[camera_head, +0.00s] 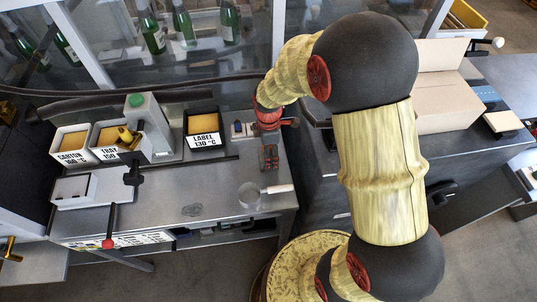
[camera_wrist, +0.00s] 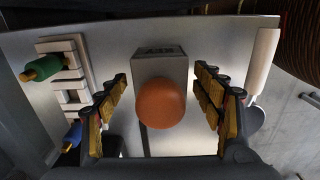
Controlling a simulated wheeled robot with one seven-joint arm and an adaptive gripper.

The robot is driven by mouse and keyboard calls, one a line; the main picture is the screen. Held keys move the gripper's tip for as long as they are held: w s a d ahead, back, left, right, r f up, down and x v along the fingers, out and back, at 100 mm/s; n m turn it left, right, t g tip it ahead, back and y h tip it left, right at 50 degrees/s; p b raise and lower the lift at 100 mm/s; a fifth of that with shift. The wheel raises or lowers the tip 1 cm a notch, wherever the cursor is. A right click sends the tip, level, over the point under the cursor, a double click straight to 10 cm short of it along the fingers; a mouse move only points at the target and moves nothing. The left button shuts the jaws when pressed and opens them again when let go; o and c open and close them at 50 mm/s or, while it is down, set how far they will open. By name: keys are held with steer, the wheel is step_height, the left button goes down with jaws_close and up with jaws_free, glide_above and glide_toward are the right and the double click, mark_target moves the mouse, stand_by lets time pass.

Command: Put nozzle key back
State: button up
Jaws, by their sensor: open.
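A round orange-brown knob (camera_wrist: 161,104), which looks like the nozzle key's handle, sits over a grey block (camera_wrist: 159,66) in the wrist view. The block has dark lettering on its far edge, hard to read. My gripper (camera_wrist: 161,80) is open, with one padded finger on each side of the knob and visible gaps between them. I cannot tell how deep the knob's lower part sits in the block, as the knob hides it. In the head view my gripper (camera_head: 269,157) points down over the right part of the metal bench; the knob is not distinguishable there.
A white rack (camera_wrist: 72,75) with a green and a blue handle stands left of my gripper. A white-handled tool (camera_wrist: 263,60) lies to the right. A cardboard box (camera_head: 445,90) is right of my arm.

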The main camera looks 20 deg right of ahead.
step_height(320, 180, up, 10)
steer(key=shift+p, duration=0.95)
steer(key=s+r+m+t, duration=0.5)
steer(key=s+r+m, duration=1)
steer(key=s+r, duration=0.3)
step_height(320, 180, up, 3)
steer(key=shift+s+m+t, duration=0.3)
steer(key=shift+m, duration=0.1)
steer(key=shift+f, duration=0.1)
